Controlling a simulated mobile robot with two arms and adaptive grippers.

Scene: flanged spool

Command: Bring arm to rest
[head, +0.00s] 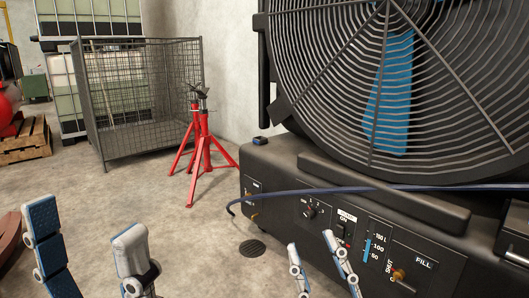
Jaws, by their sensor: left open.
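My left gripper (85,218) is at the lower left of the head view, pointing up. Its two blue and white fingers stand wide apart, with bare floor between them. My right gripper (311,241) is low in the picture, right of centre, in front of the black machine. Its two fingers are apart with nothing seen between them. The lower parts of both grippers and both arms are cut off by the bottom edge.
A black fan machine (330,222) with a control panel fills the right side; a dark blue hose (290,191) crosses it. A red tripod stand (203,150), wire cage (140,100) and pallet (28,140) stand behind. A rust-brown object (9,236) is cut off at left. Floor between is clear.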

